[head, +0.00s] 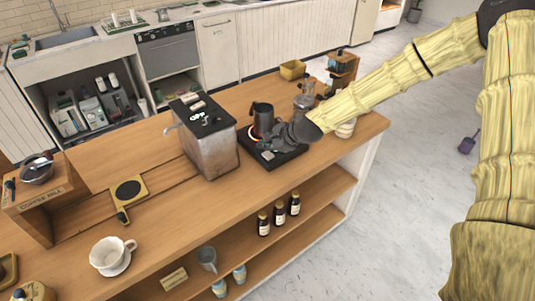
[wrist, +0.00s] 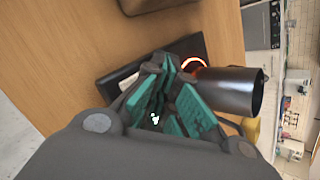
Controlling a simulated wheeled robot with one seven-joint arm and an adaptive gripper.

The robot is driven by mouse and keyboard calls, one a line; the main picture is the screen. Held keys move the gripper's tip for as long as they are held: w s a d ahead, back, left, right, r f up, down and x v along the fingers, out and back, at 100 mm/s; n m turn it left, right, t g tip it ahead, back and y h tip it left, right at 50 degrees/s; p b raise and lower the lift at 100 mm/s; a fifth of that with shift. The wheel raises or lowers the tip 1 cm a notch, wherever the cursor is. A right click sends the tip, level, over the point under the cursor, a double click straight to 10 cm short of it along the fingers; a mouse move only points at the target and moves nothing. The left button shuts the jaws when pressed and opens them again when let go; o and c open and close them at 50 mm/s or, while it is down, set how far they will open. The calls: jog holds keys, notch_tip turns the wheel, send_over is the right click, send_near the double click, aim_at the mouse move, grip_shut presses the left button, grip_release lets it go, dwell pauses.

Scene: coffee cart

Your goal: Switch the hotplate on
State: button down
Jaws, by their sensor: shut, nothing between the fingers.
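The hotplate (head: 286,158) is a flat black slab on the wooden counter, and it also shows in the wrist view (wrist: 196,46). Its ring glows orange under a dark metal pitcher (head: 263,119), which shows in the wrist view (wrist: 232,92) too. My gripper (head: 274,140) is low over the hotplate's front part, beside the pitcher. In the wrist view my gripper (wrist: 172,98) has teal finger pads and is shut with nothing held. A small pale-green light shows between finger parts. The hotplate's control is largely hidden by the fingers; whether they touch it I cannot tell.
A metal machine (head: 208,145) stands left of the hotplate. A glass vessel (head: 304,100) and a wooden stand (head: 342,68) are behind my gripper. A white cup (head: 109,255) stands at the front left. Bottles (head: 279,213) line the shelf below. The counter front of the hotplate is clear.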

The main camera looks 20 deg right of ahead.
aim_at(266, 156)
notch_tip(266, 156, up, 6)
jog(key=p, duration=0.3)
jog(key=shift+f, duration=0.15)
dwell(1.4)
